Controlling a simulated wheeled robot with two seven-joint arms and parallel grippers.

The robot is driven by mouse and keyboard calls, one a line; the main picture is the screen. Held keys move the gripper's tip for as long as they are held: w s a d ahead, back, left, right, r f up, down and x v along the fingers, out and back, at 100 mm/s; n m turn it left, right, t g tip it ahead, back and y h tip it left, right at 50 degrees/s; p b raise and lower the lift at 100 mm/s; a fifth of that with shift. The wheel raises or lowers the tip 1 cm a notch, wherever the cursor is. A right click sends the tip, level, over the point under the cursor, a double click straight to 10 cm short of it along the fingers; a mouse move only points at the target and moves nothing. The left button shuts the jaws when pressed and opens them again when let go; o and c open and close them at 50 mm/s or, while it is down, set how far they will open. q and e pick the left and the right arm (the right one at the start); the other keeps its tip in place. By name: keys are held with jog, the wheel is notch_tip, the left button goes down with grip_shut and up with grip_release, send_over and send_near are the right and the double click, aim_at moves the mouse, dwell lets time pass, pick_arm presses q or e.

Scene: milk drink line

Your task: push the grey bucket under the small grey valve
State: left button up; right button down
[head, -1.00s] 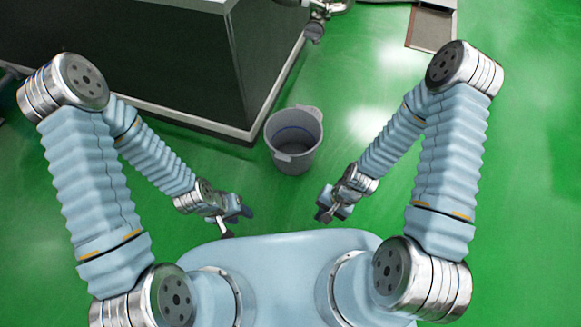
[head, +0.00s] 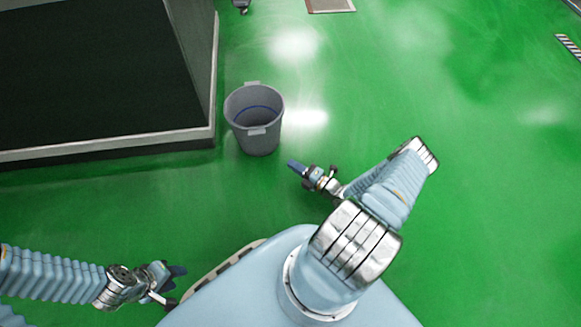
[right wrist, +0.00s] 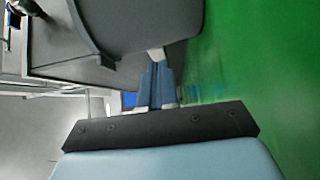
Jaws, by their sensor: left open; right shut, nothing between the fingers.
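The grey bucket (head: 258,140) stands upright on the green floor, right of the dark machine's corner. It looks empty, with a blue line inside and handles at its rim. My right gripper (head: 293,165) is shut and empty, just to the near right of the bucket, with a small gap in the head view. In the right wrist view the shut fingers (right wrist: 157,85) point at the bucket's grey wall (right wrist: 160,22); I cannot tell there whether they touch. My left gripper (head: 175,283) is open and empty at the lower left. A grey fitting, apparently the small valve (head: 242,5), is cut off at the top edge.
The dark machine (head: 90,80) with a pale base edge fills the upper left, close beside the bucket. A floor grate (head: 330,4) lies at the top edge and a striped strip (head: 570,45) at the far right. The green floor is otherwise clear.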

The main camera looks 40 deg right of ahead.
send_near(271, 143)
jog(key=w+a, duration=0.1)
jog(key=a, duration=0.1)
jog(key=w+a, duration=0.1)
jog(key=w, duration=0.1)
jog(key=shift+a+r+b, duration=0.15)
jog(key=shift+a+b, duration=0.2)
jog(key=shift+a, duration=0.05)
jog(key=shift+w+d+b, duration=0.3)
jog(key=shift+w+d, duration=0.45)
jog(key=shift+w, duration=0.2)
pick_arm(q)
jog(key=shift+f, duration=0.8)
pick_arm(e)
jog(key=shift+w+d+r, duration=0.1)
jog(key=shift+w+d, duration=0.2)
jog(key=shift+w, duration=0.25)
